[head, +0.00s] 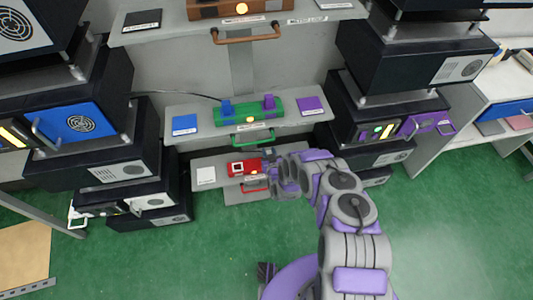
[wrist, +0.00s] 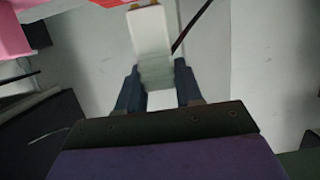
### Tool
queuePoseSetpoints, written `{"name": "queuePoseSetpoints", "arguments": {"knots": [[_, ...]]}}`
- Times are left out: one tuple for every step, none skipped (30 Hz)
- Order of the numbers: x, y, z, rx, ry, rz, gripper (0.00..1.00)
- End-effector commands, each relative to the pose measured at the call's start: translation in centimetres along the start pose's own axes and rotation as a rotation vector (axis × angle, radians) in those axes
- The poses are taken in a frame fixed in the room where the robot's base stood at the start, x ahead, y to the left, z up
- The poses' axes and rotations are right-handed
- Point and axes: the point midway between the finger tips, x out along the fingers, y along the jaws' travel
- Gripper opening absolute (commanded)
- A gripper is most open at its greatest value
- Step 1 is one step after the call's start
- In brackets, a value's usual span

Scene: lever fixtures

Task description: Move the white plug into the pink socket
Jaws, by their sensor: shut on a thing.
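The white plug (wrist: 150,35) is between the two dark fingers of my gripper (wrist: 157,70) in the wrist view, and the fingers are shut on it. Its far end, with small brassy marks, points up the picture, close to a red surface (wrist: 88,6). A pink block (wrist: 12,35), possibly the pink socket, shows at the upper left, apart from the plug; its opening is not visible. In the head view my gripper (head: 276,176) is at the lowest shelf, just right of a red box (head: 245,168). My arm hides part of that area, and I cannot make out the held plug there.
Above is a shelf with a green fixture (head: 248,111), a blue pad (head: 185,125) and a purple pad (head: 311,105). A white pad (head: 206,176) lies left of the red box. Dark stacked units (head: 90,150) stand on both sides. The green floor (head: 215,255) in front is open.

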Motion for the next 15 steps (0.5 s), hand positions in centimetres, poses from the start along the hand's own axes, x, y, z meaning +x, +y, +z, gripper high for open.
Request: {"name": "queuePoseSetpoints", "arguments": {"knots": [[0.00,0.06,0.01,0.000,0.000,0.001,0.05],[0.00,0.06,0.04,0.000,0.000,0.001,0.05],[0.01,0.06,0.08,-0.001,0.000,0.001,0.05],[0.02,0.04,0.12,-0.002,0.000,0.001,0.05],[0.03,0.03,0.15,-0.003,-0.001,0.001,0.05],[0.01,0.08,0.17,-0.003,-0.001,0.001,0.05],[0.00,0.11,0.20,-0.002,-0.001,0.001,0.05],[0.00,0.14,0.21,-0.002,0.000,0.002,0.05],[-0.01,0.19,0.23,-0.002,0.000,0.002,0.05],[-0.03,0.24,0.25,-0.002,0.000,0.002,0.05],[-0.06,0.31,0.25,-0.001,0.000,0.002,0.05],[-0.08,0.42,0.24,0.000,0.001,0.001,0.05],[-0.11,0.50,0.23,0.002,0.002,0.001,0.05],[-0.14,0.58,0.20,0.003,0.002,0.000,0.05],[-0.16,0.63,0.19,0.003,0.003,0.000,0.05]]}}
